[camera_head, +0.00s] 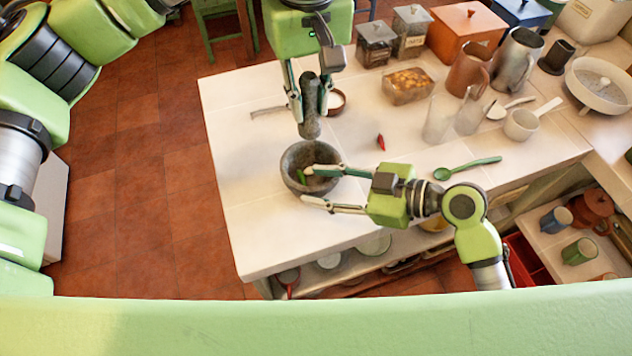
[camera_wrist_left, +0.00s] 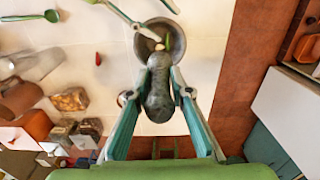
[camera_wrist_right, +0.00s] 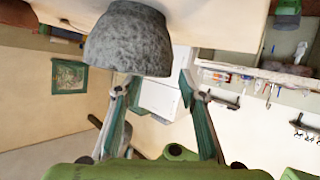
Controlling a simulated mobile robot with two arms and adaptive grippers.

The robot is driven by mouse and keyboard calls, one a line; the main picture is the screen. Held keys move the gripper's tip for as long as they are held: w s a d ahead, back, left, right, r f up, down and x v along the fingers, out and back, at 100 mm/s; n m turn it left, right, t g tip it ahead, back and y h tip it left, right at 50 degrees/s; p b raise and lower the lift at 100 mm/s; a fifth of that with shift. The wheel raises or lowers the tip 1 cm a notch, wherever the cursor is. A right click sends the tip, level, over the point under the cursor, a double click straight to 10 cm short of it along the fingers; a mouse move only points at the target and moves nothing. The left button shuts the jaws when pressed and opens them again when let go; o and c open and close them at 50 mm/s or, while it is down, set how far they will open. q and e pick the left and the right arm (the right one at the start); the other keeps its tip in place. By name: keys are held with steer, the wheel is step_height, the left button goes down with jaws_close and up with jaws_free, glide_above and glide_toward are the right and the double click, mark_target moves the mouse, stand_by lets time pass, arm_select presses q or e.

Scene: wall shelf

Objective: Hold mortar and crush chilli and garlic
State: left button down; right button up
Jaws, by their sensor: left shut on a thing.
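The grey stone mortar (camera_head: 292,160) stands upright near the table's left edge. A green chilli (camera_head: 302,176) and something pale, perhaps garlic, show inside it in the head and left wrist views. My left gripper (camera_head: 311,112) is shut on the dark stone pestle (camera_head: 310,126), its lower end just above the mortar's far rim; the pestle also shows in the left wrist view (camera_wrist_left: 159,95). My right gripper (camera_head: 306,184) is open at the mortar's near right side, its upper finger overlapping the opening in the head view. The right wrist view shows the mortar (camera_wrist_right: 130,40) beyond the spread fingers.
A small red chilli (camera_head: 381,142) lies on the white table (camera_head: 270,235). A green spoon (camera_head: 468,168), clear glasses (camera_head: 438,120), and a glass container of brown pieces (camera_head: 408,86) are to the right. A brown ring-shaped item (camera_head: 337,101) lies behind the pestle. The table's front left is clear.

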steer(key=shift+x, duration=0.8)
jaws_close()
steer(key=shift+s, duration=0.1)
